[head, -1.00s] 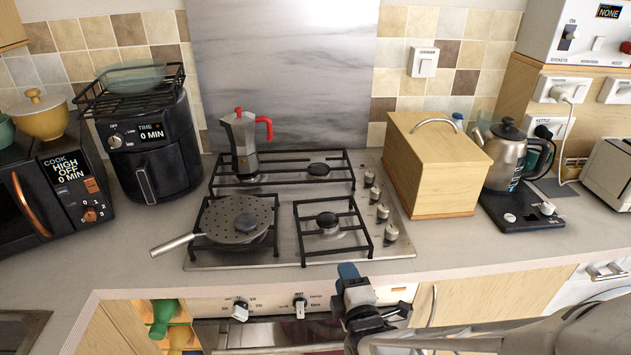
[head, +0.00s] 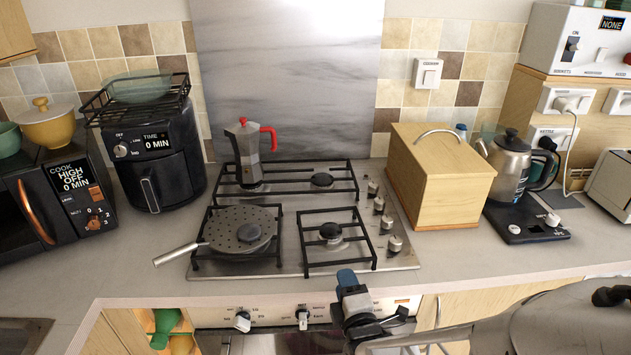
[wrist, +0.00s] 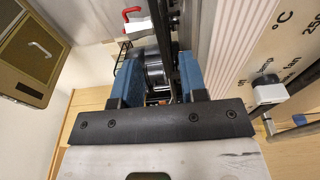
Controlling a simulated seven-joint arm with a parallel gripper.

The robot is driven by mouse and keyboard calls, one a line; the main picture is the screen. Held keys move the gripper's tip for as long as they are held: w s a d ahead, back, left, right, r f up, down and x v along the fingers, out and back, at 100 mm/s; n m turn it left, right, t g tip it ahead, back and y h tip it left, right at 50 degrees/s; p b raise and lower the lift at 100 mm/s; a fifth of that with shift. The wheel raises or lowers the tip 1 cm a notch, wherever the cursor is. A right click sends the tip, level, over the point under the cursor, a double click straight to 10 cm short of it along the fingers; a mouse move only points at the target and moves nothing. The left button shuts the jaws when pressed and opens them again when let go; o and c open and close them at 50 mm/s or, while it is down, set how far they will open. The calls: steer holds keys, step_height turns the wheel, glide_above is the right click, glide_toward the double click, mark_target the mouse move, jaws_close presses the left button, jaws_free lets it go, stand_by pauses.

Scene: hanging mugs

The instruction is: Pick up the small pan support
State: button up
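The small pan support (head: 366,236) is a square black wire grate around the front right burner of the hob. Nothing stands on it. My gripper (head: 347,279), with blue fingertips, is in front of the hob's front edge, just below the grate in the head view, and apart from it. In the wrist view my gripper (wrist: 159,78) is open, its two blue fingers spread. Dark bars and a burner show through the gap, and nothing is clearly held. The fingers and my gripper body hide part of the hob there.
A grey perforated pan (head: 236,228) sits on the front left grate. A moka pot (head: 246,152) stands on the wide back grate. Knobs (head: 394,244) line the hob's right side, beside a wooden box (head: 438,180). Oven knobs (head: 303,318) are below the worktop edge.

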mark_target(339, 264)
steer(key=shift+w, duration=0.2)
steer(key=shift+w+a, duration=0.15)
steer(key=shift+w, duration=1.1)
steer(key=shift+w+a, duration=0.1)
steer(key=shift+w, duration=1.15)
steer(key=shift+c, duration=0.3)
jaws_close()
